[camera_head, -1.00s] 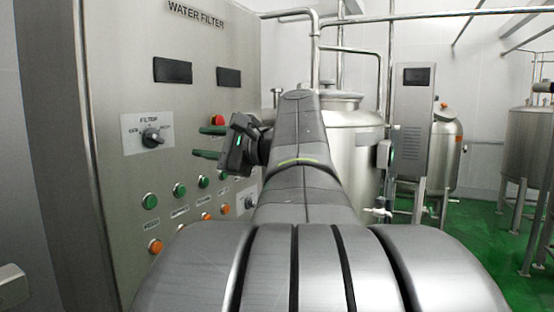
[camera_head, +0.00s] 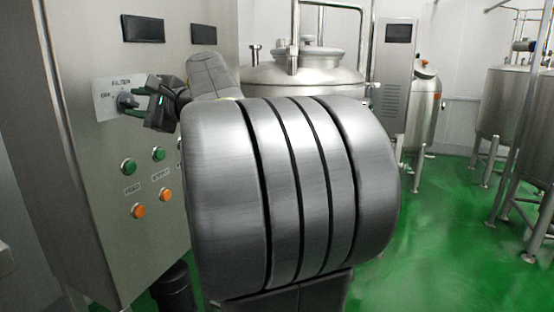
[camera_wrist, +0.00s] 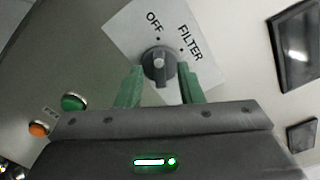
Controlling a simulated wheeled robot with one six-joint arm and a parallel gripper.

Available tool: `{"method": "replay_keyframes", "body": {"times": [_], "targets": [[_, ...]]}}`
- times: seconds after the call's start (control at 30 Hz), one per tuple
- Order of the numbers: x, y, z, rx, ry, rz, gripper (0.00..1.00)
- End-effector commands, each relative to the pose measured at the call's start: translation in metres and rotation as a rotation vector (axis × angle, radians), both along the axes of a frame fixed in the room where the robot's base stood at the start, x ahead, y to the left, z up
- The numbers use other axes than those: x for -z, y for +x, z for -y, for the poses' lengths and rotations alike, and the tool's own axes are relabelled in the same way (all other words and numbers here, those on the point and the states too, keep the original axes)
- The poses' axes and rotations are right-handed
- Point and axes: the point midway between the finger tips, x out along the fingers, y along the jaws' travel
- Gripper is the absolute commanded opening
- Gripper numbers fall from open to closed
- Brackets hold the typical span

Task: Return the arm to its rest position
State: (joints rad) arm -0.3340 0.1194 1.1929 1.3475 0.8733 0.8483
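My gripper (camera_head: 142,99) is in front of the filter knob (camera_head: 127,101) on the steel control panel. In the wrist view, its two green fingers (camera_wrist: 161,86) are spread apart. The dark round knob (camera_wrist: 158,65) shows between and just beyond the fingertips, with nothing visibly gripped. Whether a finger touches the knob cannot be told. The knob sits on a white label (camera_wrist: 125,30) marked OFF and FILTER. My arm is bent, and its large grey links fill the middle of the head view.
Green buttons (camera_head: 128,167) and orange buttons (camera_head: 138,211) lie below the knob on the panel. Dark displays (camera_head: 143,29) are above. A steel tank (camera_head: 300,75) stands behind my arm. Green floor (camera_head: 450,230) is open at the right.

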Motion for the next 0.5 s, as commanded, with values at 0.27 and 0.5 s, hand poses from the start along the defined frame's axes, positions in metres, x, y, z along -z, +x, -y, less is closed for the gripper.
{"method": "replay_keyframes", "body": {"times": [0.27,0.5], "targets": [[0.0002,0.0029,-0.0077,0.000,0.001,-0.002,0.34],[0.0004,0.0026,-0.0063,0.000,0.001,-0.002,0.34]]}}
